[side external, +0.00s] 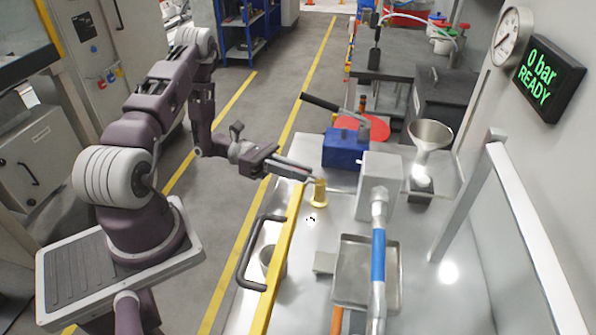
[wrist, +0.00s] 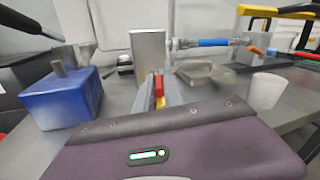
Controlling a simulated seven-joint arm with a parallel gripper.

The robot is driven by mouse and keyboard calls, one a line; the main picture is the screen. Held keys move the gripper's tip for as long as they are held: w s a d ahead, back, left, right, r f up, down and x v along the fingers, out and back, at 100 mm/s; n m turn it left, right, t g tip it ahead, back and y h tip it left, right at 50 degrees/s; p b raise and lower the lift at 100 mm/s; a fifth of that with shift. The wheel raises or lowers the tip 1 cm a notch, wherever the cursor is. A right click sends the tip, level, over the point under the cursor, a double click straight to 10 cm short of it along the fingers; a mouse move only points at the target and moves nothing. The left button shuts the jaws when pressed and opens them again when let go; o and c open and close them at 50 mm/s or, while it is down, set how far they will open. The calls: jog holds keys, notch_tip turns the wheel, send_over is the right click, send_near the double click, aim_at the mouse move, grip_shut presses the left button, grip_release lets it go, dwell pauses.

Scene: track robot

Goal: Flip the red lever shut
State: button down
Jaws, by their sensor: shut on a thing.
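My gripper (side external: 308,174) reaches over the left part of the steel bench in the side view, its fingers pointing right. In the wrist view the fingers (wrist: 167,90) are closed around a narrow red piece, the red lever (wrist: 158,83), with yellow below it. In the side view a short yellow post (side external: 319,194) stands at the fingertips; the red lever is hidden there or too small to make out. The lever's exact angle cannot be told.
A blue box (side external: 345,148) with a black handle (side external: 320,102) stands behind my gripper. A grey box (side external: 379,186) with a blue-sleeved pipe (side external: 378,255) stands to the right. A shallow metal tray (side external: 352,298) and yellow rail (side external: 280,260) are nearer. The display (side external: 548,80) reads "0 bar READY".

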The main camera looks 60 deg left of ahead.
jog(key=n+t+y, duration=0.1)
jog(key=t, duration=0.1)
jog(key=s+d+n+t+y, duration=0.1)
jog(key=n+t+y, duration=0.1)
jog(key=shift+s, duration=0.1)
jog(key=c, duration=1.5)
grip_release()
jog(key=shift+o, duration=0.2)
jog(key=v, duration=0.7)
jog(key=shift+r, duration=0.1)
